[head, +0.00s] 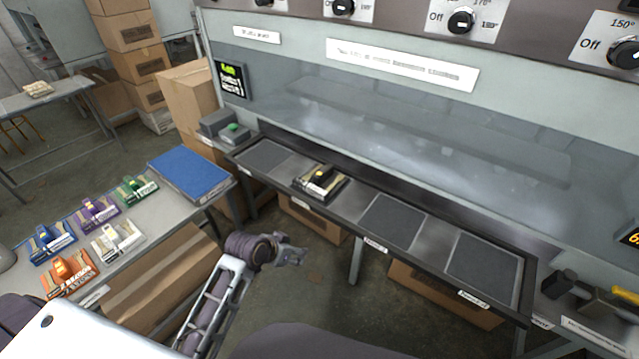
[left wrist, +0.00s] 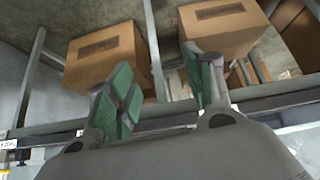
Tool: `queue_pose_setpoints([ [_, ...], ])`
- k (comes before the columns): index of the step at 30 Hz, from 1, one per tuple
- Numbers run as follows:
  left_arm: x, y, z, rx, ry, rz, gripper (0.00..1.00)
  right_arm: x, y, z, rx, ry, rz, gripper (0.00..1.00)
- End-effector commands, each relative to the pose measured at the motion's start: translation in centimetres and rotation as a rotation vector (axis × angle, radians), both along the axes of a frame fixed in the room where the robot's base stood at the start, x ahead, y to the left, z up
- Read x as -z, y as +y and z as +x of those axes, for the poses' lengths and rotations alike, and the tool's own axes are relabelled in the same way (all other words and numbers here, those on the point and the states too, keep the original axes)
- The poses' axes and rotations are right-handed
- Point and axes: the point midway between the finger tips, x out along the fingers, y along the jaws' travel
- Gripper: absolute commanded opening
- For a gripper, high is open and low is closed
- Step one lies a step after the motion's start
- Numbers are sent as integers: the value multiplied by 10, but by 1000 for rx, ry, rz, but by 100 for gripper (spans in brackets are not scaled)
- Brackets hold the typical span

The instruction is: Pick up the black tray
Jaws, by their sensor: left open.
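The black tray (head: 320,182), with a yellow part on top and pale pieces in it, sits on the dark press shelf (head: 297,176), on the second pad from the left. My left gripper (head: 292,251) is in front of and below the shelf, below the tray in the picture and apart from it. In the left wrist view my left gripper (left wrist: 165,85) shows two green-padded fingers spread apart with nothing between them. The tray cannot be made out in that view. My right gripper is not in view.
Several coloured trays, such as the orange one (head: 70,274), and a blue mat (head: 188,174) are on the side table at left. Cardboard boxes (left wrist: 222,28) stand under the shelf. The shelf pads (head: 392,219) right of the black tray are empty.

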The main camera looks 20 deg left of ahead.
Motion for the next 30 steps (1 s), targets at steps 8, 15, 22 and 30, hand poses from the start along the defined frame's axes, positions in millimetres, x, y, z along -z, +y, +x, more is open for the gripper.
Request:
queue_pose_setpoints([
  [8, -55, 8, 72, 42, -228, -69, 52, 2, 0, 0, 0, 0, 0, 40],
  [15, -105, 24, 131, 44, -435, -122, 52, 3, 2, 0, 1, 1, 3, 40],
  [22, -126, 33, 152, 36, -519, -141, 52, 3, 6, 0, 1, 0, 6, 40],
  [30, -127, 34, 153, 35, -522, -142, 52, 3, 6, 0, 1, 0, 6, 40],
])
